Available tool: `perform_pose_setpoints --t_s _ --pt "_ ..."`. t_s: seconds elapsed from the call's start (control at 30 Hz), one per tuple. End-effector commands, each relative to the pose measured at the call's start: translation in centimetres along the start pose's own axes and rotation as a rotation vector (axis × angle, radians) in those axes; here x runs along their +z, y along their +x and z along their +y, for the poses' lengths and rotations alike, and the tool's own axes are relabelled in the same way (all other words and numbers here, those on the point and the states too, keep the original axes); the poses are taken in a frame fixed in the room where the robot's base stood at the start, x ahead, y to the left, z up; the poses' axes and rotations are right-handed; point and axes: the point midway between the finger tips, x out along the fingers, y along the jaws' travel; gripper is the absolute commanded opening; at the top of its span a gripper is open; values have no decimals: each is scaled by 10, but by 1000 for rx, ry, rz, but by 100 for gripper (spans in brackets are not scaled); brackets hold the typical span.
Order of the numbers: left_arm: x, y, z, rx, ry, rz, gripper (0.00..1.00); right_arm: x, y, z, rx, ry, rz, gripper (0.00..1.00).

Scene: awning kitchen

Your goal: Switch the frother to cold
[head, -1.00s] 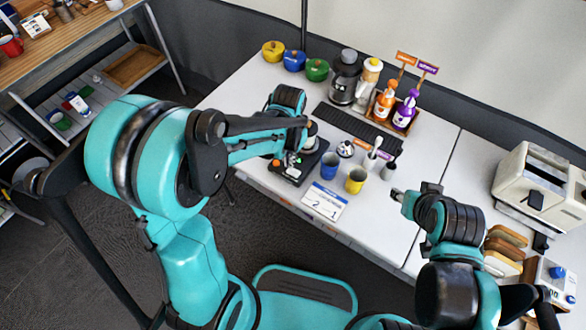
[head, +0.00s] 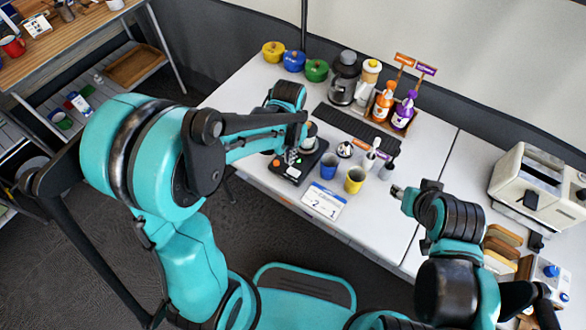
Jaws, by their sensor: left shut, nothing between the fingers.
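The frother is a black base (head: 294,174) with a pale metal jug (head: 310,139) on its back part, left of the mugs on the white counter. Its front face has small controls, a red one (head: 277,162) at the left and pale ones near the front edge. My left gripper (head: 291,157) is shut and empty, pointing down over the front controls. I cannot tell whether it touches them. My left arm hides part of the frother. My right gripper (head: 397,191) hangs over the counter's front edge at the right, away from the frother; its fingers are too small to read.
A blue mug (head: 328,167) and a yellow mug (head: 354,180) stand right of the frother. A white card (head: 323,201) lies in front of them. A black drip grille (head: 358,127) and syrup bottles (head: 384,101) are behind. A toaster (head: 537,187) stands far right.

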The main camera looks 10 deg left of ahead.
Motion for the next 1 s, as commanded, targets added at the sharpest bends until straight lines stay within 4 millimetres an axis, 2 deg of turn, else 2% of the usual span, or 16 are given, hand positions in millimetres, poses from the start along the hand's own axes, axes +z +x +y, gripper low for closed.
perform_pose_setpoints --t_s 1.0 --pt "0 -24 0 0 0 0 0 -11 -16 0 0 0 0 40"
